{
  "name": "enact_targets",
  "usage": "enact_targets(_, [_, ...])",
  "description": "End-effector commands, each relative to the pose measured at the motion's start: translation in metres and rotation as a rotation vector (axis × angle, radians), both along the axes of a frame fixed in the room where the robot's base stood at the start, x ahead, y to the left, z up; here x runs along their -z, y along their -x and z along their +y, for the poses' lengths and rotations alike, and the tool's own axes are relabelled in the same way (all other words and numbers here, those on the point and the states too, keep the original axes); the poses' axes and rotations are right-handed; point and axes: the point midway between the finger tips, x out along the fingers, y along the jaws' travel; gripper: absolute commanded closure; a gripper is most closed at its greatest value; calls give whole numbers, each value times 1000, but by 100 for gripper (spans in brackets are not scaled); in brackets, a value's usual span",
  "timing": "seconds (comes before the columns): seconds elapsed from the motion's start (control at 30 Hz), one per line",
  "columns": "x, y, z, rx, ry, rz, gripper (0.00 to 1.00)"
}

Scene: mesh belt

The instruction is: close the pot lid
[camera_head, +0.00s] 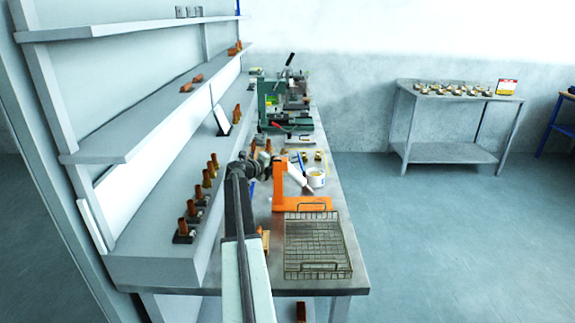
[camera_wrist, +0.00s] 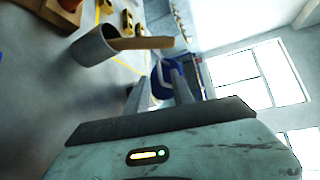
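A small white pot (camera_head: 316,179) with some blue at its top stands on the bench, just right of an orange stand with a pale slanted arm. I cannot make out its lid or how far it is open. My gripper (camera_head: 268,160) is over the bench, left of the pot and apart from it. In the wrist view my gripper's fingers (camera_wrist: 160,88) are spread with a gap between them. A blue rounded thing (camera_wrist: 166,78) shows beyond the gap; I cannot tell whether it is the pot. No held object shows.
The orange stand (camera_head: 285,190) and a wire basket (camera_head: 318,266) are on the near bench. A green machine (camera_head: 272,105) stands farther back. Shelves with brown parts line the left. The wrist view shows a grey cylinder (camera_wrist: 92,47) with a wooden stick (camera_wrist: 142,43).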

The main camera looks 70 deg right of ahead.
Motion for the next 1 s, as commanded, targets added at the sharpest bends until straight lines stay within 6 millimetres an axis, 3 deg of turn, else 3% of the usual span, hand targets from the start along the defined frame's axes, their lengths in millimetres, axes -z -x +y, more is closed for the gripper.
enact_targets(0.1, [7, 8, -23, 1, 0, -1, 71])
enact_targets(0.23, [9, 14, -34, 0, 0, -1, 71])
enact_targets(0.47, [8, 14, -34, -1, -1, -1, 74])
enact_targets(0.57, [8, 14, -34, -1, -1, -1, 100])
enact_targets(1.0, [8, 13, -33, -2, 0, -1, 100])
